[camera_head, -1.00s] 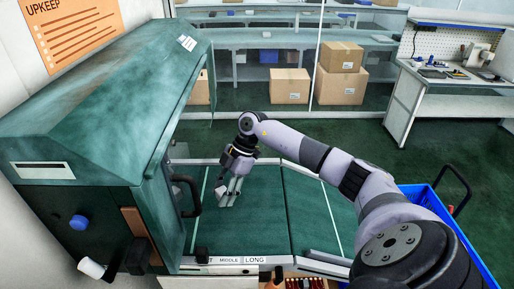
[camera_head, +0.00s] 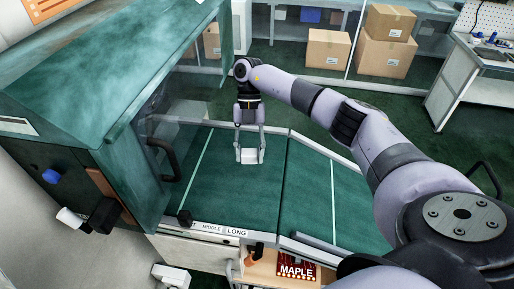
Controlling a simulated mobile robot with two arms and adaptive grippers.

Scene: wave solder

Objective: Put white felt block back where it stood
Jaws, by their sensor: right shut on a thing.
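My right gripper (camera_head: 250,150) reaches in from the right and points down over the green deck (camera_head: 225,190). It is shut on a small white block (camera_head: 249,157), which I take for the white felt block, with one finger on each side. The block is low over the far part of the deck, right of the pale line (camera_head: 199,163). I cannot tell whether it touches the surface. My left gripper is not in view.
A green machine hood (camera_head: 110,75) with a dark handle (camera_head: 168,160) stands left of the deck. A clear panel bounds the deck's far side. A MAPLE box (camera_head: 296,270) is below the front edge. The deck's middle is clear.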

